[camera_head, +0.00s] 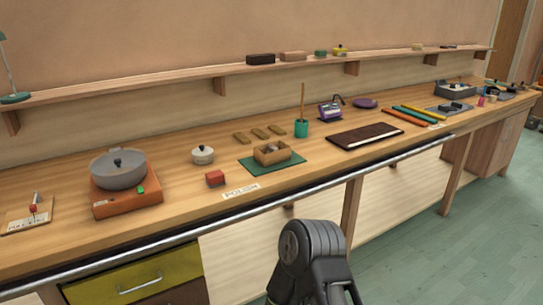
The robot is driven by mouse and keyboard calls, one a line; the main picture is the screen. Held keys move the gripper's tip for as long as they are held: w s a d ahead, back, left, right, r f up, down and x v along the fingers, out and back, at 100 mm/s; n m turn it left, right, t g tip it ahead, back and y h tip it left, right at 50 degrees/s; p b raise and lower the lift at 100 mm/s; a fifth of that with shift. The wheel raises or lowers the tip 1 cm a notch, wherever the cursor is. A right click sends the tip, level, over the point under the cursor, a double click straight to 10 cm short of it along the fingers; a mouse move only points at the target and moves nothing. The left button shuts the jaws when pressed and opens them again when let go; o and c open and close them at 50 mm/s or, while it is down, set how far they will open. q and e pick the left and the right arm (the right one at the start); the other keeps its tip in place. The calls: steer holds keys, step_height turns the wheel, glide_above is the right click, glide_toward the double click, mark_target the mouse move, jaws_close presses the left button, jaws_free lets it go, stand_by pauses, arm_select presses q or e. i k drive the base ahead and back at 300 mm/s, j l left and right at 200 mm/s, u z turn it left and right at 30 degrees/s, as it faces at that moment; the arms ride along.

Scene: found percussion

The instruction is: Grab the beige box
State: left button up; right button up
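A small open-topped tan wooden box (270,155) sits on a dark green mat (290,166) on the workbench, with dark contents that are too small to make out. A closed pinkish-beige block or box (293,56) lies on the wall shelf, next to a dark brown one (260,59). I cannot tell which of these is the beige box. A black jointed part of one of my arms shows at the bottom centre, in front of the bench and apart from everything on it. Neither gripper's fingertips can be seen.
The workbench (60,185) holds a grey pot (118,169) on an orange base, a red block (215,178), a white lidded pot (203,154), a teal cup (301,128) with a stick, and a dark board (365,135). A metal rail (240,208) runs along its front. Green floor is clear at right.

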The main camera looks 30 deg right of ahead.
mark_target(283, 154)
steer(key=l+z, duration=0.1)
steer(key=z, duration=0.25)
steer(key=i+l+z, duration=0.1)
steer(key=z, duration=0.25)
steer(key=i+l+z, duration=0.25)
steer(key=i+l, duration=0.25)
steer(key=i+l+z, duration=0.3)
steer(key=i+l, duration=0.25)
